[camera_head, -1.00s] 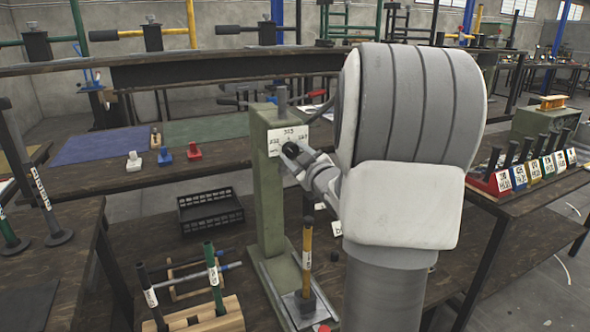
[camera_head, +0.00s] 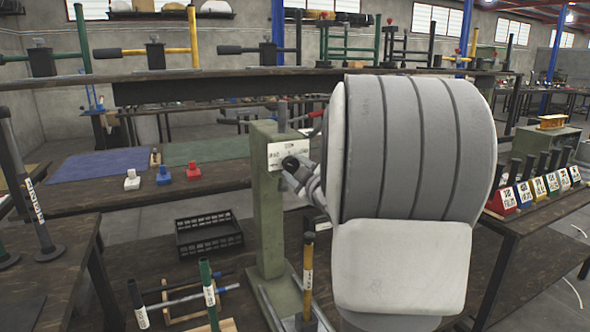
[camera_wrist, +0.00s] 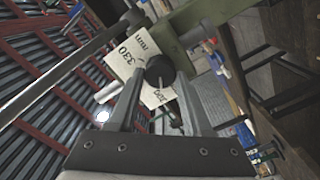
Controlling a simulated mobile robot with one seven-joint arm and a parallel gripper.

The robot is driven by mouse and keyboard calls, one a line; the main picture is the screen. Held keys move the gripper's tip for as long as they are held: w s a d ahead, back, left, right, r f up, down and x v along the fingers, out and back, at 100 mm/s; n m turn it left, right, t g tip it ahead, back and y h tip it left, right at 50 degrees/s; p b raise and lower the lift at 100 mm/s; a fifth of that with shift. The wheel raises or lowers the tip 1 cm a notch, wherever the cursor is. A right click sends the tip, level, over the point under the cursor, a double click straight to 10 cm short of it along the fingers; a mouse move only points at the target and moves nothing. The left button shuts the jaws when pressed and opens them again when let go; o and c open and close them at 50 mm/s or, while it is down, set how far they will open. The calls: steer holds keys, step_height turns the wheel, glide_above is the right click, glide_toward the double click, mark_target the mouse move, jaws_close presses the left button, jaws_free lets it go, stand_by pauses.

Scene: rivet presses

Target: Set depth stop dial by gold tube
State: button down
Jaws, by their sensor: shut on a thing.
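The green press (camera_head: 268,215) stands upright on the dark bench. Its white scale plate (camera_head: 277,152) bears the black depth stop dial (camera_head: 290,162). The gold tube (camera_head: 308,265), black-topped with a white label, stands at the press base. My arm hides the right of the press.
A black crate (camera_head: 209,240) sits left of the press. Green and black tubes (camera_head: 208,283) stand at the front, near a wooden rack. White, blue and red small blocks (camera_head: 164,176) lie on the table behind. Several coloured labelled blocks (camera_head: 508,198) stand on the right bench.

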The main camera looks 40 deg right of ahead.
steer(key=shift+c, duration=1.7)
jaws_free()
steer(key=shift+s, duration=0.15)
steer(key=p+v, duration=0.3)
steer(key=v, duration=1.4)
steer(key=shift+s, duration=0.15)
steer(key=shift+d+f, duration=0.1)
